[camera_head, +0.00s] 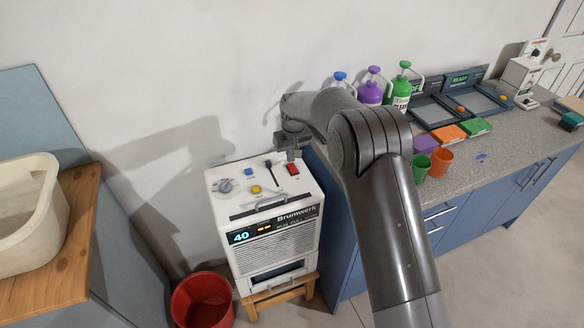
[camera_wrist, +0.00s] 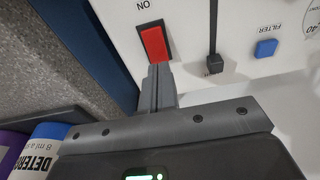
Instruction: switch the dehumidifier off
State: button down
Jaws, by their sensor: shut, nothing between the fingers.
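The dehumidifier (camera_head: 276,247) is a white box marked Brumwerk on a small wooden stool. Its display (camera_head: 241,237) is lit and reads 40, with amber lights beside it. A red rocker switch (camera_head: 293,169) sits at the right of its top panel. In the wrist view the red switch (camera_wrist: 154,42) has a black frame and an ON label beyond its far end. My gripper (camera_wrist: 157,69) is shut and empty, its tips at the near end of the switch. I cannot tell whether they touch it, or which way the rocker is tipped. My gripper also shows in the head view (camera_head: 292,156).
The panel also holds a black lever (camera_head: 271,173), a blue button (camera_head: 249,172), a yellow button (camera_head: 256,189) and a grey dial (camera_head: 225,186). A red bucket (camera_head: 203,302) stands at left. The counter (camera_head: 470,160) with bottles and cups is at right.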

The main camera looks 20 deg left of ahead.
aim_at(291, 165)
jog(key=shift+f, duration=0.9)
dwell(0.6)
jog(key=shift+r, duration=3.55)
